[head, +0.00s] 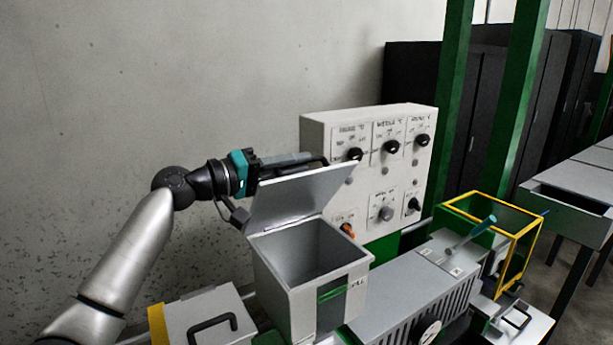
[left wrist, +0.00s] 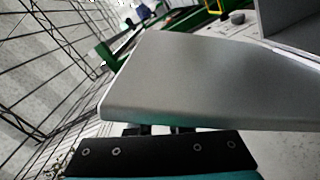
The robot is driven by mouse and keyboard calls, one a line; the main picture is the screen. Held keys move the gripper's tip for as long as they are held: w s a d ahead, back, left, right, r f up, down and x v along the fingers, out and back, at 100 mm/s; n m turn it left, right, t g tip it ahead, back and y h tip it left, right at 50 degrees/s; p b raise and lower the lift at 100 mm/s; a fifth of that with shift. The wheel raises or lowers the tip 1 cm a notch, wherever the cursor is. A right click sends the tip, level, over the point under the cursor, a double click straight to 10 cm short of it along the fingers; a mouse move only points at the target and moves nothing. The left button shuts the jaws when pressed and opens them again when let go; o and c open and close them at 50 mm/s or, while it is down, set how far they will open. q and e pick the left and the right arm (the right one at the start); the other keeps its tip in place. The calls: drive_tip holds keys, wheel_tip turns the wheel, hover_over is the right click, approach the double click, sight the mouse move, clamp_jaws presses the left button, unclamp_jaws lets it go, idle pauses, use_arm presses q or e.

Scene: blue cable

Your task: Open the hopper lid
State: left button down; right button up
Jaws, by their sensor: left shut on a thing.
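The grey hopper (head: 308,284) is an open-topped box, and its dark inside shows in the head view. Its flat lid (head: 297,198) stands raised and tilted up at the back of the opening. My left gripper (head: 302,160) is at the lid's upper edge, shut on the lid. In the left wrist view the lid (left wrist: 205,80) is a broad grey plate just in front of the gripper (left wrist: 160,131). The exact grip point on the lid is hidden. My right gripper is in neither view.
A white control panel (head: 313,134) with black knobs stands close behind and right of the lid. A grey box with a black handle (head: 212,329) is at the lower left. The wall side at left is clear.

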use_arm(q)
drive_tip(key=w+a+r+n, duration=0.2)
drive_tip(key=w+a+n, duration=0.2)
drive_tip(key=w+n, duration=0.1)
drive_tip(key=shift+w+a, duration=0.3)
drive_tip(key=shift+w, duration=0.35)
drive_tip(key=c, duration=0.9)
unclamp_jaws()
drive_tip(key=shift+f, duration=0.15)
drive_tip(key=shift+a, duration=0.1)
drive_tip(key=b+v, duration=0.3)
drive_tip(key=v, duration=1.2)
drive_tip(key=shift+b, duration=0.4)
